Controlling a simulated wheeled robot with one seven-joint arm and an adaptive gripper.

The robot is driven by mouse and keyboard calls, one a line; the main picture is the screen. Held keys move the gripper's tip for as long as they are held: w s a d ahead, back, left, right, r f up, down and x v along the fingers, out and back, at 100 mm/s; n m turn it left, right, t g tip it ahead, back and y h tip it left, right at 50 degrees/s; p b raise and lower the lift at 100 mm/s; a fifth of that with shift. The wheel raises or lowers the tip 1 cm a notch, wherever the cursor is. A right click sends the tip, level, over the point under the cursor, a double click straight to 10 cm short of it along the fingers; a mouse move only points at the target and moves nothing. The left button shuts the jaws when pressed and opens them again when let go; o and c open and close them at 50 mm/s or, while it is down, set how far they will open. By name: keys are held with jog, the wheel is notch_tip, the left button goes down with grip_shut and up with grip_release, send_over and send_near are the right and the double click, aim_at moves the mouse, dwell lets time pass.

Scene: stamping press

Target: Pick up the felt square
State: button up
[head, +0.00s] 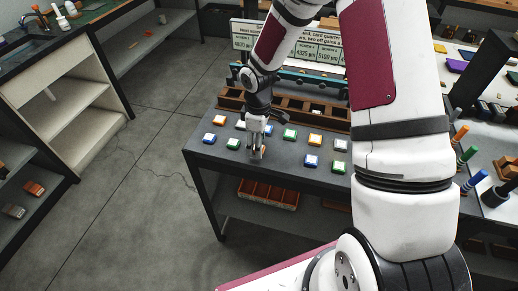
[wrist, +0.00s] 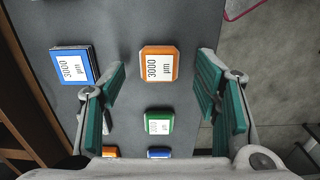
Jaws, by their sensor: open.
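Several square pieces with coloured borders and white labels lie on the dark table top; I cannot tell which is felt. In the wrist view an orange-edged square (wrist: 159,64) labelled 3000 µm lies in line with the gap between my fingertips. A blue-edged square (wrist: 75,66), also labelled 3000 µm, lies to its left, outside the left finger. A green-edged square (wrist: 159,122) lies below the orange one. My gripper (wrist: 163,70) is open and empty, with teal finger pads. In the head view my gripper (head: 257,153) points down near the table's front edge, partly hiding a square beneath it.
The dark table (head: 200,158) carries a brown compartment tray (head: 290,103) and sign panels behind the squares. A reddish bin (head: 268,194) sits on the shelf below. Coloured upright markers (head: 468,153) stand on the right. Open floor lies left of the table.

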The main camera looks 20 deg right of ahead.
jog(key=shift+f, duration=0.7)
jog(key=c, duration=1)
jog(key=shift+r, duration=0.15)
